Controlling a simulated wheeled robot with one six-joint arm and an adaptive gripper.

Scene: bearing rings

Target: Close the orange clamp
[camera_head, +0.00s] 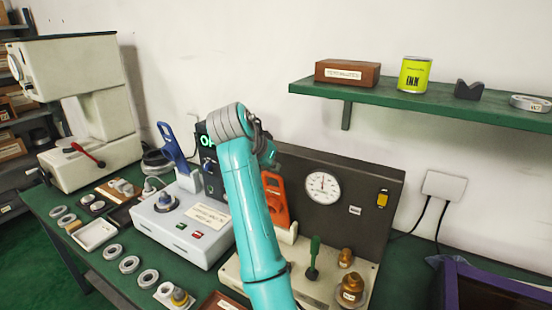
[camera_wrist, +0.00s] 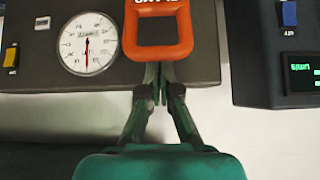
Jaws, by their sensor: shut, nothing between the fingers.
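The orange clamp (camera_head: 275,199) stands upright on the dark panel fixture, partly hidden behind my teal arm in the head view. In the wrist view its orange loop handle (camera_wrist: 158,50) is at the top centre. My gripper (camera_wrist: 156,72) is shut and empty, with its fingertips at the lower edge of the loop handle. I cannot tell whether they touch it. In the head view my gripper is hidden behind my arm.
A round dial gauge (camera_head: 323,187) sits on the dark panel (camera_head: 367,216) beside the clamp. A blue-handled clamp (camera_head: 171,144) stands on the grey device (camera_head: 177,236) to the left. A green-handled lever (camera_head: 314,257) and brass pieces (camera_head: 350,290) stand in front. A green shelf (camera_head: 432,101) hangs above right.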

